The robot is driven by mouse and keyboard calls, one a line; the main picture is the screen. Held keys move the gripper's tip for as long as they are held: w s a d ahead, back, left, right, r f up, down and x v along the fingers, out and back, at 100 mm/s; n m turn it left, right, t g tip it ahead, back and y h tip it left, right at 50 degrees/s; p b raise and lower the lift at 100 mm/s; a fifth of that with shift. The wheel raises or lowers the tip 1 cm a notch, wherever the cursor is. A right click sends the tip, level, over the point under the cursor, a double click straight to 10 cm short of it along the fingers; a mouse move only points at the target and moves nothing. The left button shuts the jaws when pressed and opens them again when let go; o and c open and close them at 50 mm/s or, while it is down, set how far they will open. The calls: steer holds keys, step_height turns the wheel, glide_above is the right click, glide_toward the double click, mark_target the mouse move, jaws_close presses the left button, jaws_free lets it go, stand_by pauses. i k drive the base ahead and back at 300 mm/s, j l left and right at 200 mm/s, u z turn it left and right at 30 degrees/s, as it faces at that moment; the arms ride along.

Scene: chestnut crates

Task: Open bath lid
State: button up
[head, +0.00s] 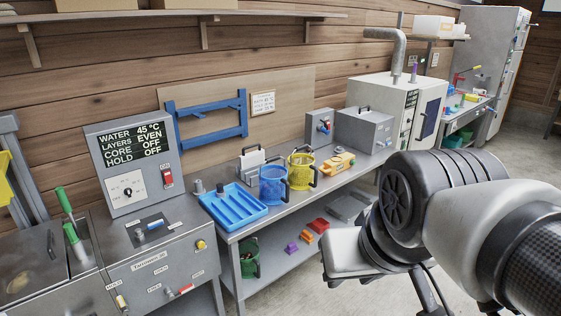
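The bath lid (25,272) is a flat grey metal panel at the far left, lying level and apparently shut on top of the bath. A dark upright handle (51,243) stands near its right side. The picture's left edge cuts the lid off. The bath body (170,275) carries a control panel (133,168) reading water 45 °C, layers even, core off and hold off. My gripper (428,292) is low at the right, far from the lid and largely hidden behind my arm; its fingers cannot be made out clearly.
A steel bench (325,178) runs along the wall with a blue tray (233,207), a blue basket (272,185) and a yellow basket (301,172). A grey cabinet (395,105) stands farther right. Open floor lies in front.

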mark_target(33, 258)
steer(key=u, duration=1.7)
steer(key=i+l, duration=0.1)
steer(key=i, duration=0.75)
steer(key=i+l, duration=0.1)
steer(key=i, duration=0.75)
